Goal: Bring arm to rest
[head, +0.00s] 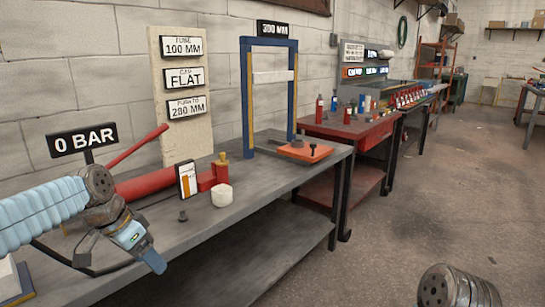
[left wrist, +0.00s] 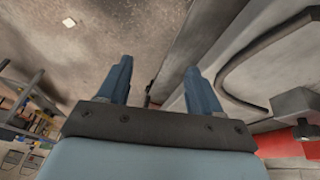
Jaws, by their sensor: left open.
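My left arm comes in from the left in the head view. Its gripper (head: 152,260) hangs over the front edge of the grey bench (head: 240,200), pointing down and to the right. In the left wrist view the two blue fingers (left wrist: 156,72) stand apart with nothing between them. The floor shows beyond them, with a grey bench surface to the right. A dark rounded part at the lower right of the head view looks like my right arm; no right gripper shows.
On the bench are a red cylinder (head: 150,186), a "0 BAR" sign (head: 82,140), a white round piece (head: 222,194), a small dark piece (head: 183,216) and a blue press frame (head: 246,100). A red table (head: 345,130) stands beyond. The floor (head: 400,215) at right is clear.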

